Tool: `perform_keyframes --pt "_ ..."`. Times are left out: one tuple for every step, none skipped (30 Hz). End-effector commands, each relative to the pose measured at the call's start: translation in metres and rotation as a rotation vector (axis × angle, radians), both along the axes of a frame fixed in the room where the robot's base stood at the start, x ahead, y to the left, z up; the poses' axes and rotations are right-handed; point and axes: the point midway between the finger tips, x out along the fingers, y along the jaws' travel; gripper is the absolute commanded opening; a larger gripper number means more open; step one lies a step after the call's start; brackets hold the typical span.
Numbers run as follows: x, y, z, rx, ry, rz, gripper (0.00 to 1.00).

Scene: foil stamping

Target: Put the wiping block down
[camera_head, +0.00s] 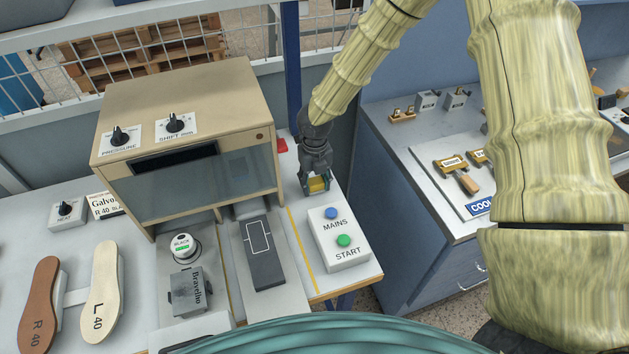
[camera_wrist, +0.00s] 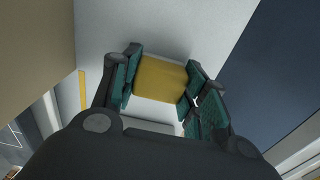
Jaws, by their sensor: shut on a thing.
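The wiping block (camera_wrist: 160,79) shows as a yellow block between the two teal-padded fingers of my gripper (camera_wrist: 160,88) in the wrist view. In the head view the yellow block (camera_head: 318,185) is at the tip of my gripper (camera_head: 316,182), over the white bench top behind the MAINS and START button box. My gripper is shut on the block, with a finger on each side. I cannot tell whether the block's underside touches the bench.
The button box (camera_head: 339,239) stands just in front of my gripper. The stamping machine (camera_head: 187,140) is to the left, and a small red object (camera_head: 281,146) lies behind. A blue cabinet (camera_head: 420,215) stands to the right across a gap. A yellow line (camera_head: 302,252) runs along the bench.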

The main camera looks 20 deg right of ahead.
Motion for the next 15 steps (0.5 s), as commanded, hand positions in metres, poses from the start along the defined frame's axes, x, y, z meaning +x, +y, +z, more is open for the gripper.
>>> perform_keyframes --pt "-0.0001 -0.0001 0.0002 0.000 0.000 0.000 0.22" --pt "-0.0002 -0.0001 0.0000 0.000 0.000 0.000 0.22" --pt "-0.0003 0.0000 -0.0007 0.000 0.000 0.000 0.22" --pt "-0.0003 0.0000 -0.0014 0.000 0.000 0.000 0.22" --pt "-0.0003 0.0000 -0.0021 0.000 0.000 0.000 0.22" --pt "-0.0003 0.0001 -0.0030 0.000 0.000 0.000 0.22" --pt "-0.0002 0.0002 -0.0037 0.000 0.000 0.000 0.22" --pt "-0.0002 0.0002 -0.0032 0.000 0.000 0.000 0.49" --pt "-0.0002 0.0001 -0.0032 0.000 0.000 0.000 0.57" --pt "-0.0002 0.0001 -0.0033 0.000 0.000 0.000 0.62" --pt "-0.0002 0.0001 -0.0033 0.000 0.000 0.000 0.65" --pt "-0.0003 0.0000 -0.0033 0.000 0.000 0.000 0.65" --pt "-0.0003 0.0000 -0.0033 0.000 0.000 0.000 0.65" --pt "-0.0003 0.0000 -0.0033 0.000 0.000 0.000 0.65" --pt "-0.0003 0.0000 -0.0032 0.000 0.000 0.000 0.65"
